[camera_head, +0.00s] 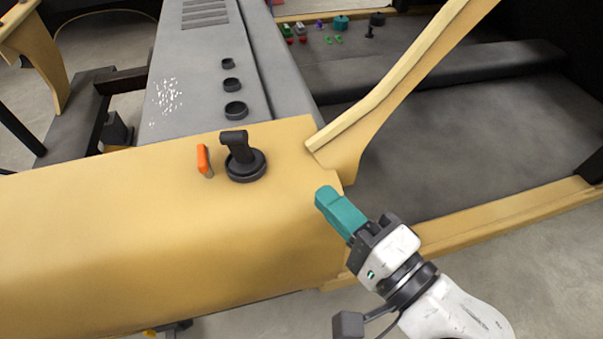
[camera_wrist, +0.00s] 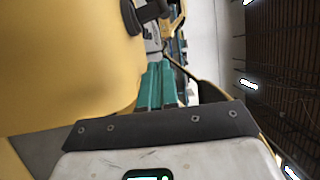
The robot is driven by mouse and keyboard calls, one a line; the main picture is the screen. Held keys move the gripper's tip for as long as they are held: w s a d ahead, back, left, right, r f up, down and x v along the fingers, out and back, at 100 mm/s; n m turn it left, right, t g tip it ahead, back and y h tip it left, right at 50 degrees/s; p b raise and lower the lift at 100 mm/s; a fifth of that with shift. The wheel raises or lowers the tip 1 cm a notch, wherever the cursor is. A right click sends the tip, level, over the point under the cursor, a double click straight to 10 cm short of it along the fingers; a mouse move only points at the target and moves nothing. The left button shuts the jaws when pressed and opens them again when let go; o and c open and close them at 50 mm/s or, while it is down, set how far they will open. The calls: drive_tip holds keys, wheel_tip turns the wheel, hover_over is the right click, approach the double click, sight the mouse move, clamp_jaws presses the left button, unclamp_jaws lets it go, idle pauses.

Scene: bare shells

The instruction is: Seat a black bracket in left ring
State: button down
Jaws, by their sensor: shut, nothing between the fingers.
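A black bracket (camera_head: 236,138) stands upright with its foot at a round black ring (camera_head: 246,174) on the tan panel. I cannot tell whether it is fully seated there. The bracket also shows, partly cut off, at the top of the wrist view (camera_wrist: 151,9). My gripper (camera_head: 326,195) has teal fingers, shut and empty, to the right of and nearer than the bracket, apart from it, by the panel's right edge. The fingers also show in the wrist view (camera_wrist: 160,72). Three more black rings (camera_head: 232,85) sit in a row on the grey panel behind.
An orange-handled piece (camera_head: 203,160) stands on the tan panel (camera_head: 130,220) left of the bracket. A tan slanted beam (camera_head: 390,85) rises right of it. Several small coloured parts (camera_head: 303,35) lie at the back. The panel's front left is bare.

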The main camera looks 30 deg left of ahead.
drive_tip(key=p, duration=0.2)
approach(248, 144)
drive_tip(key=w, duration=0.1)
drive_tip(key=w+a, duration=0.1)
drive_tip(key=w, duration=0.1)
drive_tip(key=shift+w+a+r, duration=0.15)
drive_tip(key=shift+w+a, duration=0.15)
drive_tip(key=shift+a, duration=0.05)
drive_tip(key=a, duration=0.1)
drive_tip(key=s+a+p, duration=0.1)
drive_tip(key=a, duration=0.1)
drive_tip(key=shift+s, duration=0.1)
drive_tip(key=shift+s+a, duration=0.2)
drive_tip(key=shift+a, duration=0.25)
drive_tip(key=shift+a+p, duration=0.1)
drive_tip(key=shift+p, duration=0.3)
